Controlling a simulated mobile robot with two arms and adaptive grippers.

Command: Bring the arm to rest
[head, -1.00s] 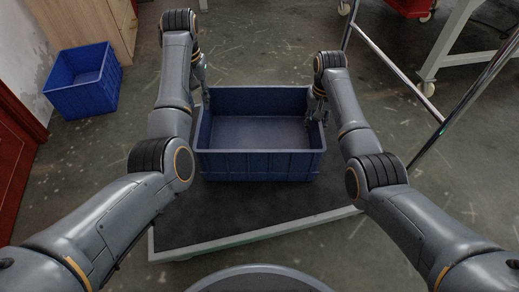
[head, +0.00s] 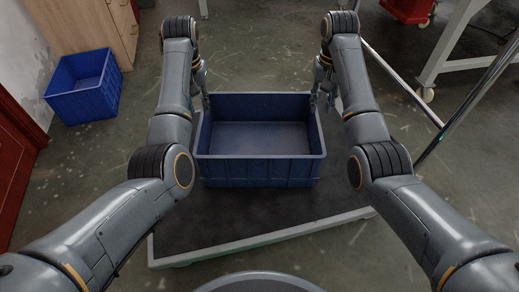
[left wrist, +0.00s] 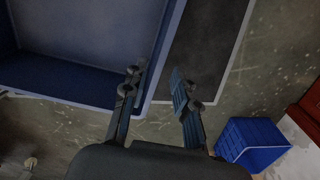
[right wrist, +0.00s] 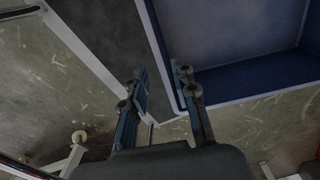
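A blue bin (head: 260,172) sits upright and looks empty on a dark flat platform (head: 180,220) with a pale edge. My left gripper (head: 204,98) is at the bin's far left corner. In the left wrist view, its fingers (left wrist: 157,85) are apart with the bin's rim (left wrist: 158,60) showing between them. My right gripper (head: 322,98) is at the far right corner. In the right wrist view, its fingers (right wrist: 160,85) are also apart, with the rim (right wrist: 155,45) showing between them. I cannot tell whether either gripper touches the bin.
Another blue bin (head: 85,88) stands on the floor at the left, beside a wooden cabinet (head: 95,25). A red door (head: 18,165) is at the left edge. Metal rails (head: 455,115) and a white-legged table frame (head: 445,50) stand at the right. Floor beyond the bin is clear.

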